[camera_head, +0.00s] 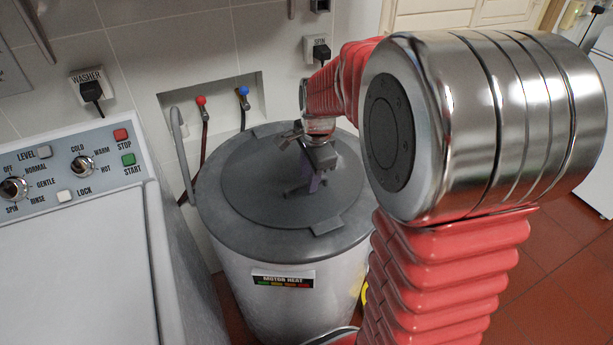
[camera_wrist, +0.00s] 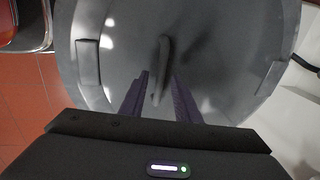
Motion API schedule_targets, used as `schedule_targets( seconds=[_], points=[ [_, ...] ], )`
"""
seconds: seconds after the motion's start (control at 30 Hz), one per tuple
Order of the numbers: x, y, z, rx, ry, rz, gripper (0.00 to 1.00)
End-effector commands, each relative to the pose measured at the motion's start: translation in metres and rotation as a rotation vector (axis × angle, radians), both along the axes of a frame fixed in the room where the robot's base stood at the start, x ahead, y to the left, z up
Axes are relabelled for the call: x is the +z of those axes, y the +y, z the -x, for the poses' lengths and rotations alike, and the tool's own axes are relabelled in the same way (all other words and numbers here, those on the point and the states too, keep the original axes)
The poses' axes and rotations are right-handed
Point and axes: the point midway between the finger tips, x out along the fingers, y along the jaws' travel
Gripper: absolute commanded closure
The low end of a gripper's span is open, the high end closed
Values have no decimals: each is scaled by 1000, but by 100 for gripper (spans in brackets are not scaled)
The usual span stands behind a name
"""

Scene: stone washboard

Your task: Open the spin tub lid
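The spin tub (camera_head: 285,305) is a light grey drum with its round dark grey lid (camera_head: 250,185) lying flat and shut on top. The lid also fills much of the wrist view (camera_wrist: 220,65). A raised bar handle (camera_wrist: 165,50) runs across the middle of the lid. My gripper (camera_head: 309,184) is over the lid's centre, pointing down. In the wrist view its two purple fingers (camera_wrist: 161,76) are apart, with the near part of the handle showing between them. I cannot tell whether either finger touches the handle.
The washer (camera_head: 75,260) with its control panel (camera_head: 70,165) stands close on the left. Behind the tub are a wall recess with red (camera_head: 201,100) and blue (camera_head: 244,91) taps and a grey hose (camera_head: 181,140). Red tiled floor (camera_head: 565,245) is open on the right.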

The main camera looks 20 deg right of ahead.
Motion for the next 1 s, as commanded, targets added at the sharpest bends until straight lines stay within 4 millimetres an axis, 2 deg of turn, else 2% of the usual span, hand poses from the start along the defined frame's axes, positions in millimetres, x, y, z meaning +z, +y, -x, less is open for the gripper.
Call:
schedule_targets(
  seconds=[0.27,0.67,1.0],
  points=[
    [-1,0,0,0,0,0,71],
    [0,0,0,1,-1,0,100],
    [0,1,0,1,-1,0,100]
  ],
)
